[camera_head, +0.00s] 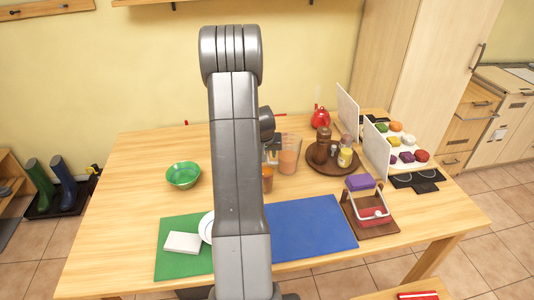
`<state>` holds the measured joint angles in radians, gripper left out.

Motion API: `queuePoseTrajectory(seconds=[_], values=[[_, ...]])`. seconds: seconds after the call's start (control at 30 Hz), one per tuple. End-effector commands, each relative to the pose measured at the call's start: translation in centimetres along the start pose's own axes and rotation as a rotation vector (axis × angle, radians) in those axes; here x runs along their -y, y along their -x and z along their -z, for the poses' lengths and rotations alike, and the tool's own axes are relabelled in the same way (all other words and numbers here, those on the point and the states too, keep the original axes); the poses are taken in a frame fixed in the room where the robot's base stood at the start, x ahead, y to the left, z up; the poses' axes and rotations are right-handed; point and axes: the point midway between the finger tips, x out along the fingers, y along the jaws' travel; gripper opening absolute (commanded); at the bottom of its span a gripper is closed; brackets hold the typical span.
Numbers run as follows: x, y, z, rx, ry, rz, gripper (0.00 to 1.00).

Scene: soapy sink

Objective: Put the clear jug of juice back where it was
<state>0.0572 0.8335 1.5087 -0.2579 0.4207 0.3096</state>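The clear jug (289,158) holds orange juice and stands upright at the middle of the wooden table, just right of my arm. I cannot tell whether its base touches the table. A small glass of orange juice (267,180) is in front of it and to the left, partly covered by my arm. My gripper (270,153) is mostly hidden behind my own arm. Only a grey part shows at the jug's left side. Whether its fingers are open or closed around the jug does not show.
A green bowl (183,175) is left of my arm. A round brown tray (320,168) with a grinder and bottles is close right of the jug. Blue (310,228) and green (175,262) mats lie in front. The table's back left is clear.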

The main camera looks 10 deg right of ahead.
Motion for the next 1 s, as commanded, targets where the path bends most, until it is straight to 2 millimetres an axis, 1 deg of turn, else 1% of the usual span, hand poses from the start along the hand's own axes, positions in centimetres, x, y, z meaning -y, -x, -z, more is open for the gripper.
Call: queuePoseTrajectory(seconds=[0.3, 0.47, 0.57, 0.9, 1.0], values=[[0.0, 0.1, 0.1, 0.000, 0.000, 0.000, 0.36], [0.0, 1.1, 0.2, -0.003, 0.000, 0.000, 0.36], [0.0, 2.6, 0.2, -0.003, 0.000, 0.000, 0.36], [0.0, 8.9, 0.2, -0.004, 0.000, 0.001, 0.36], [0.0, 10.4, 0.2, -0.003, -0.001, 0.001, 0.36]])
